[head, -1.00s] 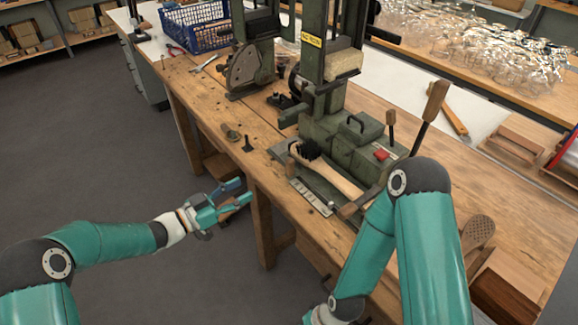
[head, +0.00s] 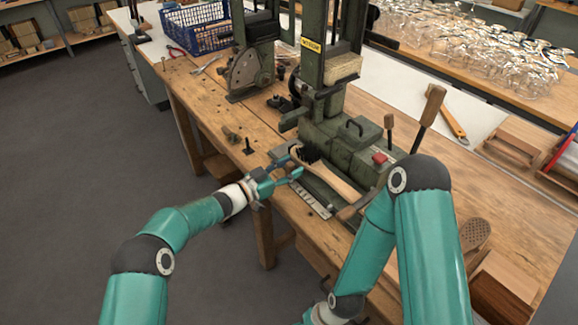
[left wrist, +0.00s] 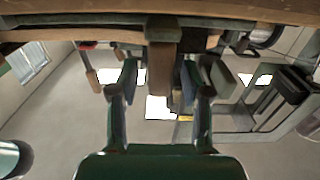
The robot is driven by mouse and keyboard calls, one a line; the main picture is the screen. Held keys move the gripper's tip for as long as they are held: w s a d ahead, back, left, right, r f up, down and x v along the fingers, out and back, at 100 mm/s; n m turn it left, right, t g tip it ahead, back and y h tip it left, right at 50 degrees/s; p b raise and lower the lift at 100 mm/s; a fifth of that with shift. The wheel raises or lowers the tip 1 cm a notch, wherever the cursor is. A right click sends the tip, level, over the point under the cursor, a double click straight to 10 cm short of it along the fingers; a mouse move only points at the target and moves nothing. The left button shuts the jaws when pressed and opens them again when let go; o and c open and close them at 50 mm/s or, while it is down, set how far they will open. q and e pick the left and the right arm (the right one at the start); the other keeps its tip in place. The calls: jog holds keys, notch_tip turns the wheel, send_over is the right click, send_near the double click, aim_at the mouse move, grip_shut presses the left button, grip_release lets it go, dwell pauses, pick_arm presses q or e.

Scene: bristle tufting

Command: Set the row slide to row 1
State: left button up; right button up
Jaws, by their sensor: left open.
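The green tufting machine (head: 352,150) stands on the wooden bench. A pale marked scale strip (head: 311,199) runs along its front edge; I cannot read the row marks. A wooden-handled brush (head: 335,180) with dark bristles lies on the machine's bed just behind the strip. My left gripper (head: 286,176) is open at the bench's front edge, by the left end of the strip and the brush head. In the left wrist view, its open fingers (left wrist: 158,80) stand either side of a brown upright part; I cannot tell whether they touch it. My right gripper is out of view.
Wooden-handled levers (head: 430,105) rise at the machine's right, near my right arm. A second machine (head: 250,70) and a blue crate (head: 195,27) stand further back. Small parts (head: 247,146) lie on the bench left of the machine. Open floor (head: 90,170) lies to the left.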

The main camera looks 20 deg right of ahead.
pick_arm(q)
jog(key=shift+d, duration=0.2)
grip_shut()
dwell(0.3)
jog(key=w+b, duration=0.1)
jog(key=w+a+b, duration=0.1)
jog(key=b, duration=0.1)
jog(key=w+b, duration=0.1)
jog(key=b, duration=0.1)
jog(key=shift+w+a+f, duration=0.15)
jog(key=shift+w+f, duration=0.15)
jog(key=shift+w, duration=0.05)
jog(key=shift+w+a+r+b, duration=0.2)
jog(key=shift+w+b, duration=0.1)
jog(key=shift+w, duration=0.1)
jog(key=shift+r, duration=0.1)
